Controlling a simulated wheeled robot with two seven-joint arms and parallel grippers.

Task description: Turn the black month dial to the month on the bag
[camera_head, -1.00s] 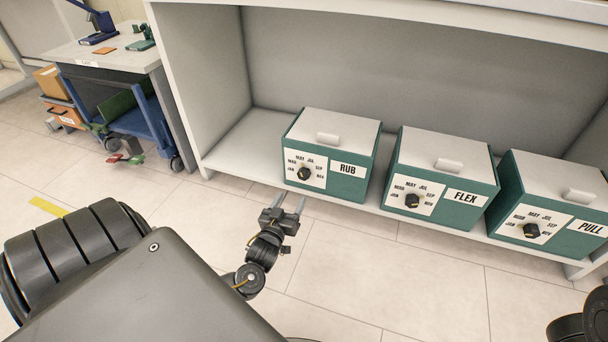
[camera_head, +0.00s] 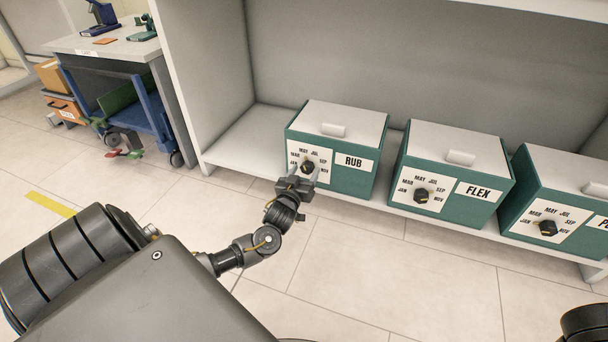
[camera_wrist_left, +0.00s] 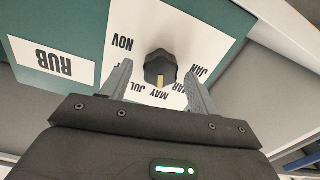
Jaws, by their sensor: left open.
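Three green boxes with grey lids stand in a row on a low shelf: RUB (camera_head: 336,153), FLEX (camera_head: 450,179) and PULL (camera_head: 566,217). Each has a white month plate and a black dial. My left gripper (camera_head: 300,174) is open in front of the RUB box's black dial (camera_head: 309,167). In the left wrist view, that dial (camera_wrist_left: 160,66) sits between the two spread fingers (camera_wrist_left: 159,84), and its yellow mark points toward the MAY side. I cannot tell whether the fingers touch it. The FLEX dial (camera_head: 421,196) and PULL dial (camera_head: 548,228) stand free. No bag is visible.
The shelf's left side wall (camera_head: 208,85) rises beside the RUB box. A side table (camera_head: 105,40) with a blue cart (camera_head: 140,122) below stands at the far left. Tiled floor (camera_head: 350,270) in front of the shelf is clear. A dark part of mine shows at bottom right.

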